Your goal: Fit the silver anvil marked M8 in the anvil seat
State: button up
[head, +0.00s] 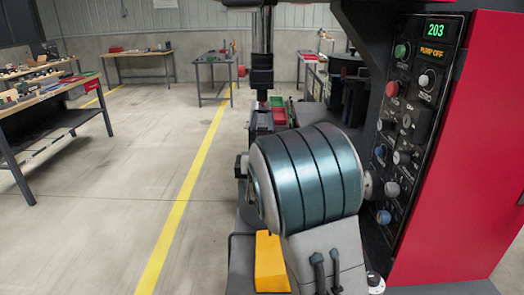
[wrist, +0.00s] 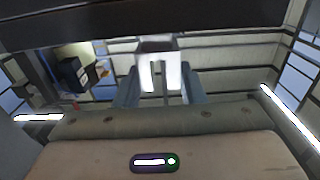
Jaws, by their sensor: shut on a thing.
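In the wrist view my gripper (wrist: 160,88) shows its two blue-grey fingers shut on a bright silver piece (wrist: 174,75). The piece stands out between the fingers, with a greyer upper part and two pale prongs with a gap between them. I cannot read any M8 mark on it. In the head view the gripper and the piece are hidden behind my own arm, which fills the middle. I cannot make out the anvil seat in either view.
A red machine cabinet (head: 455,160) with a control panel (head: 408,120) reading 203 and PUMP OFF stands close on the right. Red bins (head: 279,116) lie behind my arm. A workbench (head: 45,105) is at far left. The floor at left is clear, with a yellow line (head: 187,187).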

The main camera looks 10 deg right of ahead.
jog(key=shift+f+b, duration=0.9)
jog(key=shift+b, duration=0.1)
jog(key=o, duration=1.3)
jog(key=shift+s, duration=0.1)
jog(key=s+a, duration=0.1)
jog(key=s, duration=0.3)
jog(key=s+b, duration=0.1)
jog(key=s, duration=0.4)
jog(key=s+a, duration=0.1)
jog(key=s, duration=0.3)
jog(key=shift+s+a+b, duration=0.2)
jog(key=shift+a+b, duration=0.15)
